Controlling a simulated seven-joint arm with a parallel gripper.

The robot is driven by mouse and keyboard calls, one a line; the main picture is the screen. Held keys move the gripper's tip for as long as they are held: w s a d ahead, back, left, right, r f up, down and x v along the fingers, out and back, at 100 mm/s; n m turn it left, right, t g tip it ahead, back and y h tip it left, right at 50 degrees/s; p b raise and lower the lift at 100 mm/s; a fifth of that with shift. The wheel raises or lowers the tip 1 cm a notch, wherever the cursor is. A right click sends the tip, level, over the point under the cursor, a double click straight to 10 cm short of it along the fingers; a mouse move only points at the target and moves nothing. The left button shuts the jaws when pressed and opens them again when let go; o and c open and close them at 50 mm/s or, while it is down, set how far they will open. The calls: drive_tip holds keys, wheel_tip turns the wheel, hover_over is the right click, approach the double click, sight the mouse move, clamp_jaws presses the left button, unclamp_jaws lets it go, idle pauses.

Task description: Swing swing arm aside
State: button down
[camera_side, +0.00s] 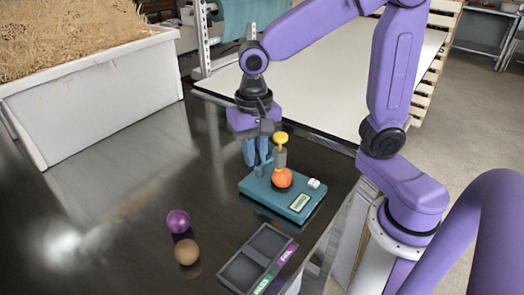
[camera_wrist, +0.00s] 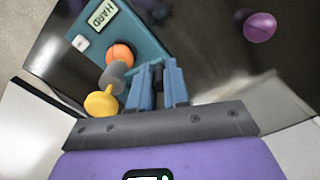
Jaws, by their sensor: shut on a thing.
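A teal tester (camera_side: 288,208) stands on the dark table, with an orange ball (camera_side: 282,178) on it. Its swing arm (camera_side: 280,159) has a grey cylinder with a yellow knob on top, right above the ball. In the wrist view the swing arm (camera_wrist: 113,77) is left of my fingers and partly covers the orange ball (camera_wrist: 120,54). My gripper (camera_side: 257,162) points down at the tester's back left. Its blue fingers (camera_wrist: 159,68) are close together, shut on the swing arm; they hide the gripped part. The tester's display (camera_wrist: 102,16) reads HARD.
A purple ball (camera_side: 177,221) and a brown ball (camera_side: 187,251) lie on the table to the left. A dark two-compartment tray (camera_side: 241,272) with PASS and FAIL labels is at the front edge. A white bin (camera_side: 95,93) of straw stands at back left.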

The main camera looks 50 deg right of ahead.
drive_tip(key=w+d+m, duration=0.1)
drive_tip(key=w+m, duration=1)
drive_tip(key=m, duration=0.4)
drive_tip(key=shift+d, duration=0.25)
drive_tip(key=shift+w+d+m, duration=0.1)
drive_tip(key=shift+w+m, duration=0.05)
drive_tip(key=shift+m, duration=0.15)
drive_tip(key=c, duration=1.1)
unclamp_jaws()
wheel_tip(320, 180, up, 18)
drive_tip(key=shift+f, duration=0.25)
